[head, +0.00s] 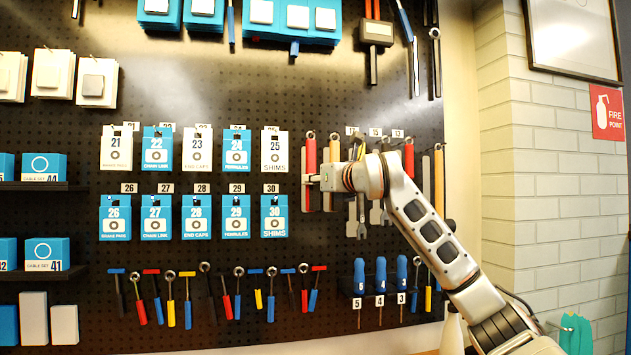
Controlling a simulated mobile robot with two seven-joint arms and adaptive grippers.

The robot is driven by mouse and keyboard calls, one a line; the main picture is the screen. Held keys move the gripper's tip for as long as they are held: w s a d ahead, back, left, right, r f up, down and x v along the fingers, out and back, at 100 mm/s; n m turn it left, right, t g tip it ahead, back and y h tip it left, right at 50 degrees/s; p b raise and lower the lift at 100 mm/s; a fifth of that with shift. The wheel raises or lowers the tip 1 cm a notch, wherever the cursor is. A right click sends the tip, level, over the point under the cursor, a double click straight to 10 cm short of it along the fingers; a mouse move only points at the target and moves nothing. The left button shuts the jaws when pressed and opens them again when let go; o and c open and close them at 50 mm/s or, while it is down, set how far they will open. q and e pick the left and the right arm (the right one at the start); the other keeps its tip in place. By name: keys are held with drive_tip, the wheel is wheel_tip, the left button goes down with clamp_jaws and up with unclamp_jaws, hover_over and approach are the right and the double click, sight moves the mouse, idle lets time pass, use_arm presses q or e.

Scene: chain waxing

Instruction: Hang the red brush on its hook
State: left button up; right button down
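A red-handled tool (311,156), which looks like the red brush, is upright against the black pegboard with its ring end up at hook height, at the left of a row of hanging tools. My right gripper (313,179) comes in from the right, and its fingertips are at the lower part of this red handle. The fingers overlap the handle, and I cannot tell whether they are closed on it. The hook behind the ring is too small to make out. My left gripper is not in view.
Numbered boxes (275,150) are close on the left. Blue screwdrivers (381,272) stand below. A brick wall (550,190) is at right.

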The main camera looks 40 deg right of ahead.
drive_tip(key=c, duration=1.8)
unclamp_jaws()
drive_tip(key=shift+s, duration=0.1)
drive_tip(key=shift+b+v, duration=0.5)
drive_tip(key=shift+v, duration=3.95)
